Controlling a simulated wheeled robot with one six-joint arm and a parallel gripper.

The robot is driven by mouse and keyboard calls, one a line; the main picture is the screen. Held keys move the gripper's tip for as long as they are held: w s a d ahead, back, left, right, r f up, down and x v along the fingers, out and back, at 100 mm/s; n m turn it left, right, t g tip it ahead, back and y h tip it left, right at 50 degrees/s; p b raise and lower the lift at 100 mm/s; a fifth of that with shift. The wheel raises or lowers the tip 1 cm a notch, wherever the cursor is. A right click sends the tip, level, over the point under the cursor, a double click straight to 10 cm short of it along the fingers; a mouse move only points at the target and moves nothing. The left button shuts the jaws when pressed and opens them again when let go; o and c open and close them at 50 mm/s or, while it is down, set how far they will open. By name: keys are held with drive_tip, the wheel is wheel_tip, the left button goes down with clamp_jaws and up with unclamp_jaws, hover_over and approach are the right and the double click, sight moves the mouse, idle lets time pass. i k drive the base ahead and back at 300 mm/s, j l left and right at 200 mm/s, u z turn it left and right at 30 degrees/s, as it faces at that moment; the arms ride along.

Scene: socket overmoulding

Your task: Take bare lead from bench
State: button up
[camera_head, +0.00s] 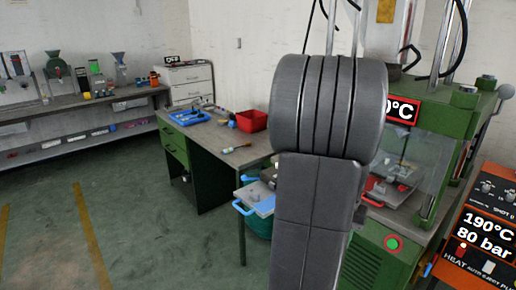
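I cannot make out the bare lead for certain. The nearer bench (213,142) has a grey top and green drawers. On it lie a blue tray (181,120) with small dark items, and a few small things too small to identify. My gripper is not in view. A large grey link of my own arm fills the middle of the view and hides the bench's right end and part of the press.
A red bin (252,122) stands on the bench. A plate with blue handles (262,205) juts out at its right end. A green press (455,125) and an orange control panel (482,230) stand right. A long back bench (70,108) stands left. The left floor is clear.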

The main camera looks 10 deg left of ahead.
sight(230, 150)
drive_tip(key=i+j+z, duration=0.35)
drive_tip(key=j, duration=0.35)
drive_tip(key=i+j+z, duration=0.35)
drive_tip(key=j, duration=0.5)
drive_tip(key=i+j, duration=0.15)
drive_tip(key=j, duration=0.2)
drive_tip(key=i+j, duration=0.15)
drive_tip(key=j, duration=0.25)
drive_tip(key=i+j, duration=0.2)
drive_tip(key=j, duration=0.15)
drive_tip(key=i+j, duration=0.15)
drive_tip(key=j, duration=0.25)
drive_tip(key=i+j+z, duration=0.1)
drive_tip(key=j, duration=0.25)
drive_tip(key=i+j, duration=0.2)
drive_tip(key=j, duration=0.2)
drive_tip(key=i+j, duration=0.15)
drive_tip(key=j, duration=0.25)
drive_tip(key=i+j, duration=0.15)
drive_tip(key=j, duration=0.2)
